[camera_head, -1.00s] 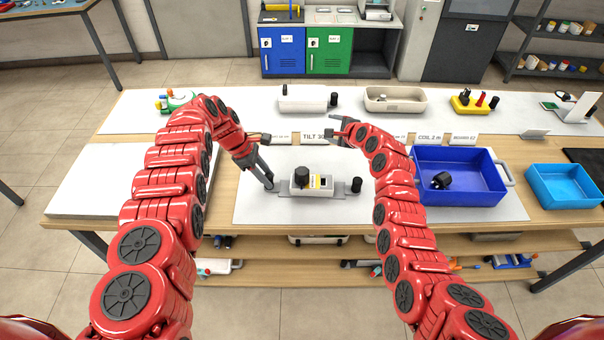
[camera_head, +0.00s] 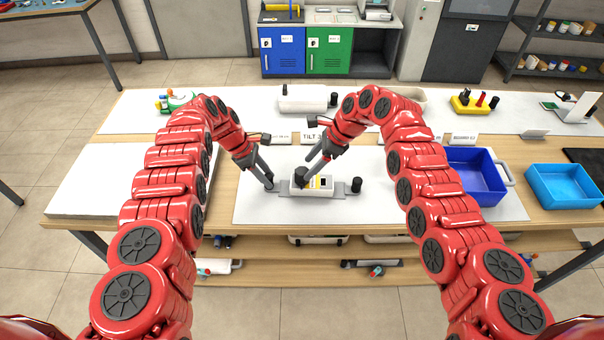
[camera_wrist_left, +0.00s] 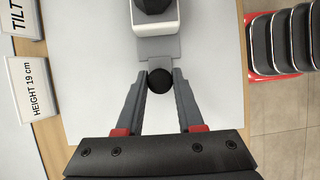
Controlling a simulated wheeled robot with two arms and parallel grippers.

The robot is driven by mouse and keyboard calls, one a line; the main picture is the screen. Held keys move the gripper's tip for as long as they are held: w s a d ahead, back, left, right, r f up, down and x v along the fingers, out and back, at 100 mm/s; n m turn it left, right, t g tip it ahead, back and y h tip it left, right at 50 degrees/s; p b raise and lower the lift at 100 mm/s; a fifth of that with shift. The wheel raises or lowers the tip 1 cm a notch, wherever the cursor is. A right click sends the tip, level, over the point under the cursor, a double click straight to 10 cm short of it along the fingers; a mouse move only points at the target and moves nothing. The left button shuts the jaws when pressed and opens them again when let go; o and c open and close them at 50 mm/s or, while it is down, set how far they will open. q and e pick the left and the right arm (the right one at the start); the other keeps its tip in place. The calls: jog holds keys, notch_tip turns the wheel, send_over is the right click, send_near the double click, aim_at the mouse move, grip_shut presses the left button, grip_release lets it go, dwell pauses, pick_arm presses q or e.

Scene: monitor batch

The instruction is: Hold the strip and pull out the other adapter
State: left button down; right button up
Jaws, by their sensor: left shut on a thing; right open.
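Black round knobs stand at both plate ends; the right one (camera_head: 356,185) is free. My left gripper (camera_head: 268,184) is shut on the left knob, seen between its fingers in the left wrist view (camera_wrist_left: 159,80). My right gripper (camera_head: 310,166) is open, pointing down at the adapter; whether its fingers touch it, I cannot tell.
A blue bin (camera_head: 478,174) stands right of the mat, partly hidden by my right arm. A lighter blue tray (camera_head: 563,185) is farther right. Label cards (camera_head: 311,138) stand behind the strip. A white device (camera_head: 306,98) lies on the back table.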

aim_at(305, 171)
jog(key=shift+x, duration=2.25)
grip_shut()
